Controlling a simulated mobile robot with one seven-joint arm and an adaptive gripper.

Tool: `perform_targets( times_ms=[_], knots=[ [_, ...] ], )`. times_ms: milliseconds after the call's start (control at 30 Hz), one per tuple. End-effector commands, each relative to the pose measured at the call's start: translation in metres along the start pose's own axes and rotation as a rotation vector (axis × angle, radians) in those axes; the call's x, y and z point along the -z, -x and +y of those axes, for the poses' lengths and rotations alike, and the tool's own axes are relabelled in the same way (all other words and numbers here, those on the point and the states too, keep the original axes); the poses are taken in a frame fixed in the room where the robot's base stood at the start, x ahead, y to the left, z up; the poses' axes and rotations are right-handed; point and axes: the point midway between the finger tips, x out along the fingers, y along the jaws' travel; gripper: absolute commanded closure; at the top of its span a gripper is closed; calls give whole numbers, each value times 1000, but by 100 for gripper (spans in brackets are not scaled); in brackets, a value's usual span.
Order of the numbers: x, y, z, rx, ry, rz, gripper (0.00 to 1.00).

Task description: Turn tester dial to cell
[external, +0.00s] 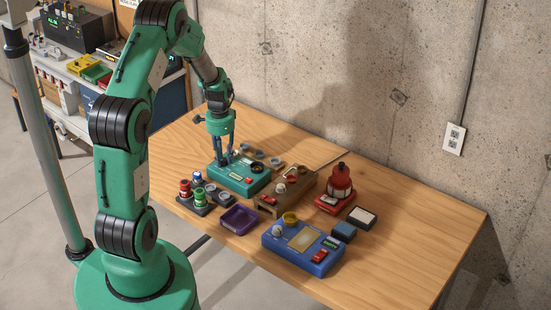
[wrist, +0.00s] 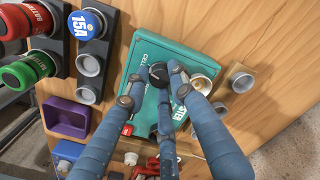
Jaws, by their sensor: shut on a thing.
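The teal tester (wrist: 141,60) lies flat on the wooden table, with white lettering that reads CELL near one edge. It also shows in the external view (external: 236,183), below my arm. My gripper (wrist: 159,71) reaches down over it and is shut on a small dark dial (wrist: 158,74) on its top face. The fingers stand at both sides of the dial and partly hide it. In the external view my gripper (external: 222,160) points down at the tester's far left part. The dial's exact pointing direction cannot be made out.
Left of the tester stand red and green cylinders (external: 199,196) and a blue-topped 15A piece (wrist: 84,25) in dark holders. A purple tray (external: 238,220), a brown stand (external: 268,207), a blue device (external: 276,246) and a red device (external: 335,200) are nearby. The table's right side is clear.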

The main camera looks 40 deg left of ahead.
Motion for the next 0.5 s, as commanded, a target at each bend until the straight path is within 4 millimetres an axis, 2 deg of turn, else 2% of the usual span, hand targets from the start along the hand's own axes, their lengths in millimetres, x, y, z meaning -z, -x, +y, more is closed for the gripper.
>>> perform_targets(
  times_ms=[500],
  knots=[
    [0,1,-1,1,-76,1,100]
  ],
)
